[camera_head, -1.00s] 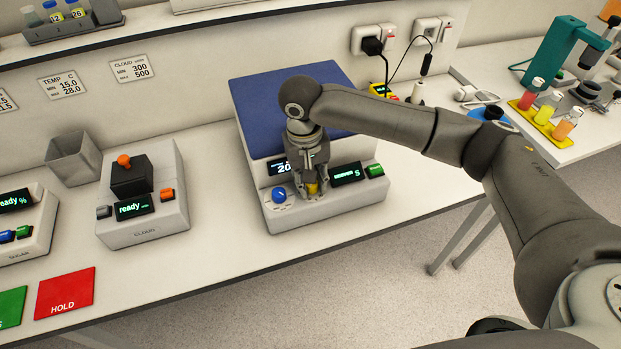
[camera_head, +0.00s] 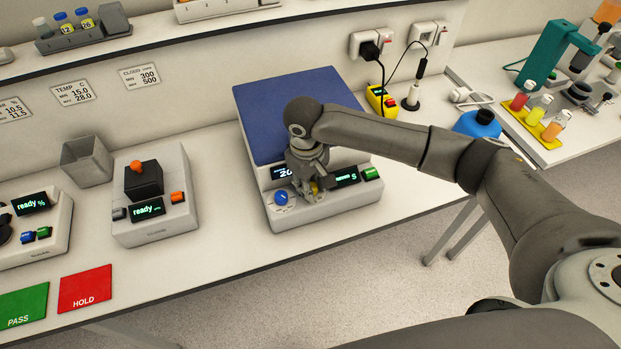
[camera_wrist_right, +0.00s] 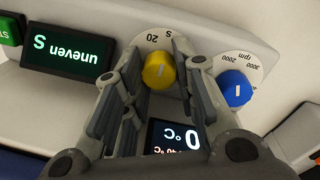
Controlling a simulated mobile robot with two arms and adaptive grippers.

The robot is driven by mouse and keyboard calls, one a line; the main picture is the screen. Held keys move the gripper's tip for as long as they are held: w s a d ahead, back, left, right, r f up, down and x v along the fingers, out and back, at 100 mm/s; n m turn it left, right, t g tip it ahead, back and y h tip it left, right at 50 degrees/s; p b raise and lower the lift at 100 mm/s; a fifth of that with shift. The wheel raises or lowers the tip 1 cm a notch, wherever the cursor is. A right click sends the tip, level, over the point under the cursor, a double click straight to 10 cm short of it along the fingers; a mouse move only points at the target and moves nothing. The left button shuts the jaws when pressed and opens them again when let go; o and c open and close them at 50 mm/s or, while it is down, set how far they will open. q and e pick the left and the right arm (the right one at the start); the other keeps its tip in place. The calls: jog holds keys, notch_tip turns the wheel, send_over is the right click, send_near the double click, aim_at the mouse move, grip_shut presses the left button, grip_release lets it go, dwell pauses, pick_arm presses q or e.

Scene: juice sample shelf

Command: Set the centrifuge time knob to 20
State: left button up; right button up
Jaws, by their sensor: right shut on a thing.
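The centrifuge (camera_head: 350,207) stands on the bench, a pale box with a closed blue lid (camera_head: 290,110). My right gripper (camera_head: 319,187) reaches down to its front panel and is shut on the yellow time knob (camera_wrist_right: 158,72), with a finger on each side in the right wrist view. The dial behind the knob shows "20" and "s" beside it; the rest of the scale is hidden. The blue rpm knob (camera_head: 281,197) is to the left, untouched. One display (camera_head: 346,176) reads "uneven"; the other (camera_head: 282,173) is partly covered. My left gripper is not in view.
A green button (camera_head: 371,173) sits right of the displays. The cloud meter (camera_head: 155,225), a grey bin (camera_head: 88,165) and PASS (camera_head: 22,305) and HOLD (camera_head: 85,290) mats lie left.

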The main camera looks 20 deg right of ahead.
jog(key=shift+r, duration=0.1)
dwell(0.4)
jog(key=o, duration=0.8)
jog(key=r, duration=1.2)
jog(key=shift+s+a, duration=0.2)
jog(key=shift+a, duration=0.2)
jog(key=shift+f, duration=0.1)
